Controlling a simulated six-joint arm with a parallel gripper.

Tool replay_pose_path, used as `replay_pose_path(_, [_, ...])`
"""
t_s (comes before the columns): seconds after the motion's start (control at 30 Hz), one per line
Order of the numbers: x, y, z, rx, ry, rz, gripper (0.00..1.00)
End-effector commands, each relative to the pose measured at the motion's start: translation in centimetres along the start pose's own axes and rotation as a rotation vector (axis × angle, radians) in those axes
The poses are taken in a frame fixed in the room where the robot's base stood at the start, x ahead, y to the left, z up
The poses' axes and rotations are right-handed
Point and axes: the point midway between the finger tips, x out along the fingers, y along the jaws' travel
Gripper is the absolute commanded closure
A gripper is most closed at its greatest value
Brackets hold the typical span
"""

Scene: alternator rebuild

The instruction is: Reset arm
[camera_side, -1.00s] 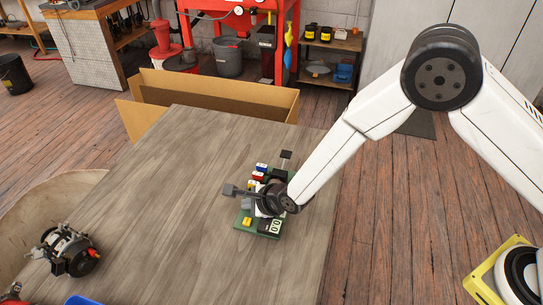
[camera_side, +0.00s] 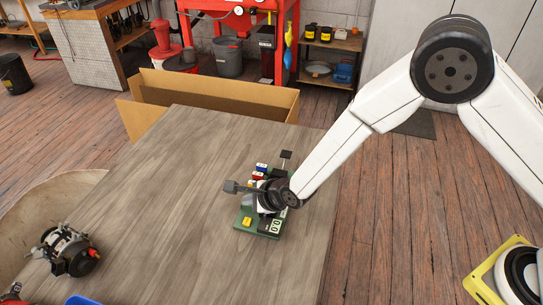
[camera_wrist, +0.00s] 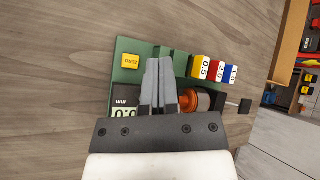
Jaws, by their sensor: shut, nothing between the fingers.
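My gripper (camera_wrist: 159,85) is shut and empty in the wrist view, its two grey fingers together over a green tester board (camera_wrist: 127,77). In the side view the board (camera_side: 243,228) lies near the table's right edge, partly hidden by my wrist. The board carries a yellow button (camera_wrist: 131,61) that seems to read ZERO, and a display (camera_wrist: 124,112) showing 0.0, partly covered by my gripper. An orange, copper-like round part (camera_wrist: 188,101) sits beside the fingers. Whether the fingers touch anything cannot be told.
An alternator-like part (camera_side: 68,250) stands at the table's left end. An open cardboard box (camera_side: 215,92) is beyond the far edge of the wooden table (camera_side: 170,200). A blue bin edge (camera_side: 82,300) shows at the bottom. The table's middle is clear.

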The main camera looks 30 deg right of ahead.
Motion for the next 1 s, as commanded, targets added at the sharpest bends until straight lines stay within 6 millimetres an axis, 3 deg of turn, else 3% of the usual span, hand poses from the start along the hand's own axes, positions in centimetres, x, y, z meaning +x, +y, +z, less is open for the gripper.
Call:
replay_pose_path(0.37, [-4.5,-3.7,-3.2,-0.322,0.081,0.051,1.0])
replay_pose_path(0.7, [-11.1,-6.4,-8.0,-0.745,0.154,0.175,1.0])
replay_pose_path(1.0, [-17.2,-7.2,-12.3,-1.106,0.171,0.317,1.0])
